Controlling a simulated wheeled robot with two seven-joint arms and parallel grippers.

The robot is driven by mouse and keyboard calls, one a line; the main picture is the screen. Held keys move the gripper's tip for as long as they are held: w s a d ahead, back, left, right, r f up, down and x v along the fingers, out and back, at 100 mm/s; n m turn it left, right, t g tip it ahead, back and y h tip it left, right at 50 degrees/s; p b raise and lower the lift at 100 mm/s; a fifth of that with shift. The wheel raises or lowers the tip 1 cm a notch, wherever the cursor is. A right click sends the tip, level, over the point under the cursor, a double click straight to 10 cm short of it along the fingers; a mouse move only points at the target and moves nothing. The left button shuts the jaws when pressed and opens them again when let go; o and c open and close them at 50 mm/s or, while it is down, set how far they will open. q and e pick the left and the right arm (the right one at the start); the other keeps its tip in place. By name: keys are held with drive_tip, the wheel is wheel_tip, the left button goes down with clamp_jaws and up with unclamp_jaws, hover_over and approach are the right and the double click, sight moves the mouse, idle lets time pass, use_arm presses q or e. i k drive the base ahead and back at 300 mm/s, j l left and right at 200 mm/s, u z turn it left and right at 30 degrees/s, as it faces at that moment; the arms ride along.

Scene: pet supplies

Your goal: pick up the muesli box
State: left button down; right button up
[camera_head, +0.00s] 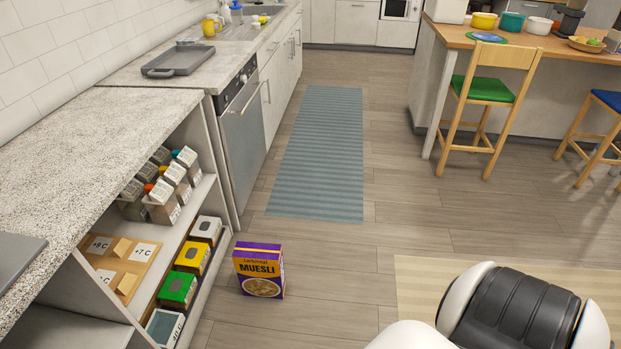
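The muesli box (259,271) is purple and yellow with a bowl printed on its front. It stands upright on the wooden floor, just right of the open shelf unit's lower end, with its front facing me. Neither of my grippers is in the head view. A white and black part of my own body fills the bottom right corner, apart from the box.
The open shelf unit (203,264) at left holds cartons and several coloured boxes under a speckled counter (100,140). A blue-grey striped rug (320,150) lies ahead. Stools, one with a green seat (485,89), stand by the island at right. The floor right of the box is clear.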

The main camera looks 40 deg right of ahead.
sight(259, 267)
drive_tip(key=z, duration=0.9)
drive_tip(key=i+l+z, duration=0.35)
drive_tip(key=i, duration=0.15)
drive_tip(key=i+l+z, duration=0.2)
drive_tip(key=i+z, duration=0.15)
drive_tip(key=i, duration=0.2)
drive_tip(key=i+z, duration=0.3)
drive_tip(key=i, duration=0.25)
drive_tip(key=i+l+u, duration=0.15)
drive_tip(key=i+u, duration=0.3)
drive_tip(key=i+l+u, duration=0.45)
drive_tip(key=i+j, duration=0.1)
drive_tip(key=i, duration=0.05)
